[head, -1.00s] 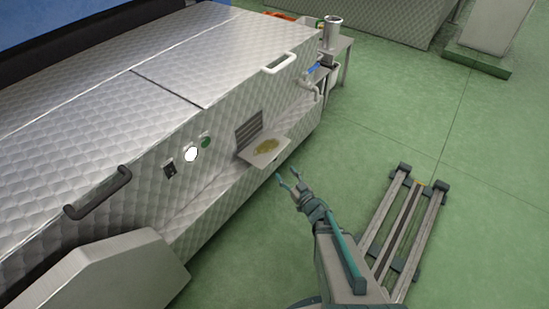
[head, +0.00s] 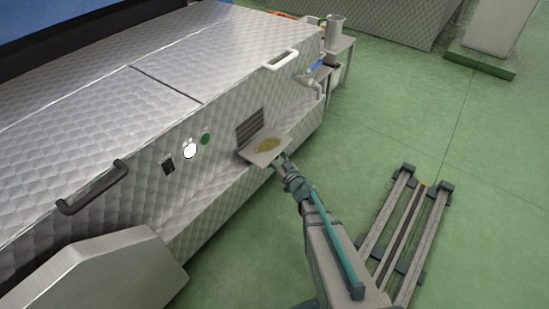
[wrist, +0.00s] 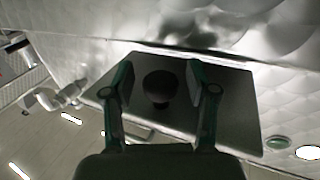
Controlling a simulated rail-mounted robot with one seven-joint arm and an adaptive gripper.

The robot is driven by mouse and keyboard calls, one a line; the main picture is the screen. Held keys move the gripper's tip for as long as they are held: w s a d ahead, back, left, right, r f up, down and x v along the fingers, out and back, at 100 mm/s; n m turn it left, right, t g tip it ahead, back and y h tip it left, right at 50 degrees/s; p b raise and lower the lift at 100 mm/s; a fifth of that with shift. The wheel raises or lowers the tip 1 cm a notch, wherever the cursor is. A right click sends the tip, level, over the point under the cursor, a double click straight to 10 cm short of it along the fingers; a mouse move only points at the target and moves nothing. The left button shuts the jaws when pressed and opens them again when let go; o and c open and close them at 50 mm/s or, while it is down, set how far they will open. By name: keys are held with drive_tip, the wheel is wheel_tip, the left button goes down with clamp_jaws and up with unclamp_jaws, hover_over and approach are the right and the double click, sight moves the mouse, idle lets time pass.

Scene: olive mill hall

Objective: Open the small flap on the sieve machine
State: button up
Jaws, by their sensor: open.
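The sieve machine (head: 140,150) is a large quilted-metal box. On its side, a flat grey plate, seemingly the small flap (head: 250,157), juts out below a dark slatted panel (head: 250,124), with yellow-green matter (head: 267,145) on top. My gripper (head: 277,162) is at the plate's outer edge, its fingertips partly hidden beneath. In the wrist view, the dark underside of the plate (wrist: 235,115) bears a round dark knob (wrist: 159,87). My open gripper (wrist: 162,92) has one finger on each side of the knob, with gaps showing.
A green button (head: 206,139), a white round light (head: 190,150) and a dark switch (head: 168,165) sit left of the plate. A pale handle (head: 280,60) and a tap (head: 316,85) are to the right.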

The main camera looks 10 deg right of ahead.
clamp_jaws()
idle(0.3)
drive_tip(key=r+p, duration=0.1)
drive_tip(key=p, duration=0.2)
drive_tip(key=shift+r+g, duration=0.1)
drive_tip(key=shift+g, duration=0.2)
drive_tip(key=r+p, duration=0.1)
drive_tip(key=p, duration=0.3)
drive_tip(key=shift+s+d+n+g+h+p, duration=0.1)
drive_tip(key=shift+n+g+h+p, duration=0.2)
drive_tip(key=shift+g+h+p, duration=0.1)
drive_tip(key=shift+r+p, duration=0.1)
drive_tip(key=shift+p, duration=0.75)
drive_tip(key=shift+g, duration=0.3)
